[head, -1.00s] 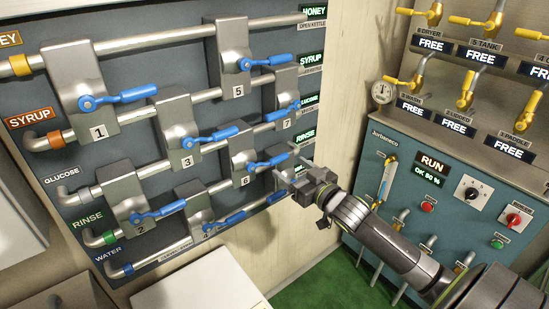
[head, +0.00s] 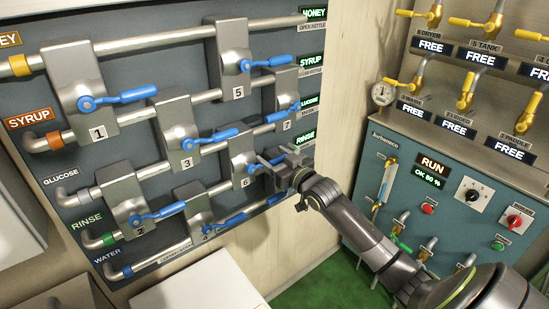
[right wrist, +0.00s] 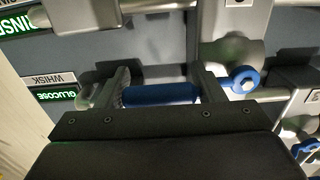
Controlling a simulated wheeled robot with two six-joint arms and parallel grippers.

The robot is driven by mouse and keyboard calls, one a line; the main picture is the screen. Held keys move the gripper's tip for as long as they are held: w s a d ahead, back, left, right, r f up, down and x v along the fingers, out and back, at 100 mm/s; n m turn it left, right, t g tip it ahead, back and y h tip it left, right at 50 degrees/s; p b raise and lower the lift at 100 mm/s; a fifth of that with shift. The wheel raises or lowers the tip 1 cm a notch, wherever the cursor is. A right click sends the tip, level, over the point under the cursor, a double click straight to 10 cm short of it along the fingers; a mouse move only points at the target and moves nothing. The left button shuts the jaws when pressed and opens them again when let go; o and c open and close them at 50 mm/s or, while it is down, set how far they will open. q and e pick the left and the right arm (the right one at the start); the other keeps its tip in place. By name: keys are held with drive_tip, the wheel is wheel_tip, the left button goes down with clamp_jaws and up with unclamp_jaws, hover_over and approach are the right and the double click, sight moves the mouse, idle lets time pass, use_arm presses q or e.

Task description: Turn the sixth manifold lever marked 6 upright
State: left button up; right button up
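The lever marked 6 has a blue handle whose pivot (head: 251,169) sits on a grey valve body (head: 241,148) in the head view. Its handle points right, partly hidden by my right gripper (head: 270,160). In the right wrist view a blue handle (right wrist: 160,94) lies crosswise between the two spread fingers of my right gripper (right wrist: 163,88), with its round pivot (right wrist: 243,79) just beyond the right finger. The gripper is open; I cannot tell whether the fingers touch the handle. My left gripper is not in view.
Lever 7 (head: 282,116) is close above, lever 4 (head: 230,221) below, and lever 3 (head: 218,136) to the left, all with blue handles. Grey pipes cross the panel. A teal control cabinet (head: 400,150) stands at the right. A white box top (head: 205,285) is below.

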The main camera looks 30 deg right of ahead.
sight(241, 137)
drive_tip(key=c, duration=1.1)
drive_tip(key=shift+r, duration=0.15)
drive_tip(key=a+r+n, duration=0.1)
drive_tip(key=r+n, duration=0.1)
drive_tip(key=n, duration=0.2)
drive_tip(key=a+r+n, duration=0.2)
drive_tip(key=n, duration=0.2)
drive_tip(key=a+r+n, duration=0.1)
drive_tip(key=r+n, duration=0.1)
drive_tip(key=n, duration=0.2)
drive_tip(key=shift+s+a+r+n, duration=0.15)
drive_tip(key=shift+r+n, duration=0.15)
drive_tip(key=shift+r, duration=0.1)
drive_tip(key=a+n, duration=0.2)
drive_tip(key=n, duration=0.1)
drive_tip(key=shift+s+r+b, duration=0.1)
drive_tip(key=shift+r+b, duration=0.2)
drive_tip(key=shift+b, duration=0.1)
drive_tip(key=shift+a+n, duration=0.8)
drive_tip(key=shift+n, duration=0.5)
